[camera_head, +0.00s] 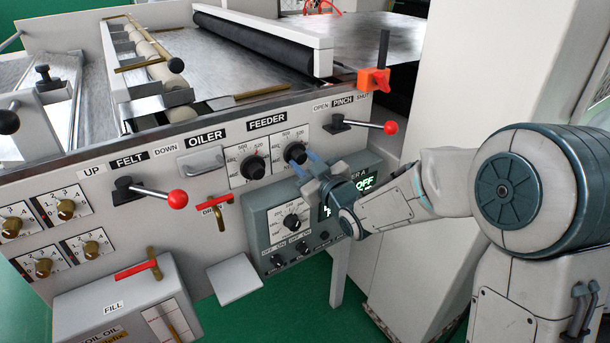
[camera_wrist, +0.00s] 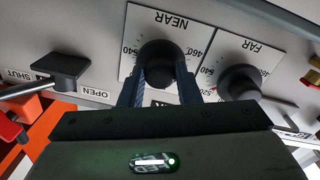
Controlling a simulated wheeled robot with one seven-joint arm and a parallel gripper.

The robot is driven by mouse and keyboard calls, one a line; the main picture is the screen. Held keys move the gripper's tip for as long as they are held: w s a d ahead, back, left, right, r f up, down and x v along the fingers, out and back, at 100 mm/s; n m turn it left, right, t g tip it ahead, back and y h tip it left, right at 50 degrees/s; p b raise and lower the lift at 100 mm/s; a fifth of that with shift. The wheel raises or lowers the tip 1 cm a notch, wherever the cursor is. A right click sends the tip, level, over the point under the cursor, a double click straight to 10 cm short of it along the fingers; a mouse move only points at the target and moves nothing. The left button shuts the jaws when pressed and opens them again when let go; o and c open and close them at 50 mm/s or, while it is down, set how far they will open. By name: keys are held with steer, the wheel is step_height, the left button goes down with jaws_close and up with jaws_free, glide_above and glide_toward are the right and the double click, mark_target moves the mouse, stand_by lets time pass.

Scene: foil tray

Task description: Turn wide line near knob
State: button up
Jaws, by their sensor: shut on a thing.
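The near knob (camera_head: 295,152) is a black round dial on a white scale plate, the right one of two under the FEEDER label. In the wrist view, which is upside down, the near knob (camera_wrist: 161,58) sits under the word NEAR. My gripper (camera_head: 306,163) reaches it from the lower right, and its two blue-grey fingers (camera_wrist: 160,88) are shut on the knob's sides. The fingers hide part of the knob and scale, and I cannot read its pointer.
The far knob (camera_wrist: 240,82) is close beside it. The red-tipped pinch lever (camera_head: 362,124) juts out to the right. A grey control box (camera_head: 258,222) projects just below my gripper. A red-handled felt lever (camera_head: 150,192) is further left.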

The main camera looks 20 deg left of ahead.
steer(key=n+b, duration=0.2)
steer(key=b, duration=0.2)
steer(key=f+n+b, duration=0.1)
steer(key=n+b, duration=0.1)
steer(key=b, duration=0.1)
steer(key=shift+n+b, duration=0.3)
steer(key=shift+b, duration=0.1)
steer(key=n+b, duration=0.2)
steer(key=b, duration=0.2)
steer(key=shift+r+n, duration=0.1)
steer(key=shift+n, duration=0.2)
steer(key=n+b, duration=0.2)
steer(key=b, duration=0.1)
steer(key=shift+r+n, duration=0.1)
steer(key=shift+n, duration=0.2)
steer(key=shift+r+n+b, duration=0.25)
steer(key=shift+n+b, duration=1.15)
steer(key=shift+b, duration=0.05)
steer(key=o, duration=1)
steer(key=shift+d+r, duration=0.1)
